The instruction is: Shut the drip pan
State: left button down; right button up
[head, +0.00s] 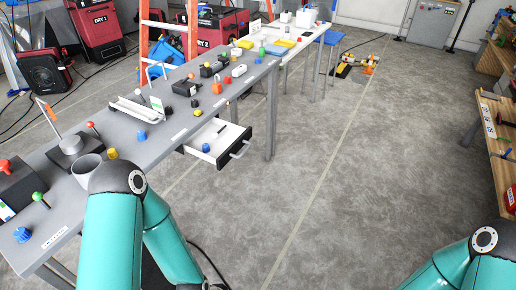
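The drip pan appears to be the white drawer-like tray (204,158) with a dark front under the long grey table. It is pulled out toward the open floor. Its grey bar handle (240,149) faces right. A small dark item and a blue knob-like piece lie in it. Only my teal arm links show, the left one at the bottom left and the right one at the bottom right corner. Both grippers are outside the picture.
The grey table (172,127) carries several small coloured knobs, a grey cup (87,170) and a white tray (135,110). A table leg (271,115) stands just beyond the pan. The concrete floor (330,170) to the right is clear. A wooden bench (490,125) stands at the far right.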

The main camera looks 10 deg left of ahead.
aim_at(233, 138)
jog(key=i, duration=0.85)
jog(key=u, duration=0.05)
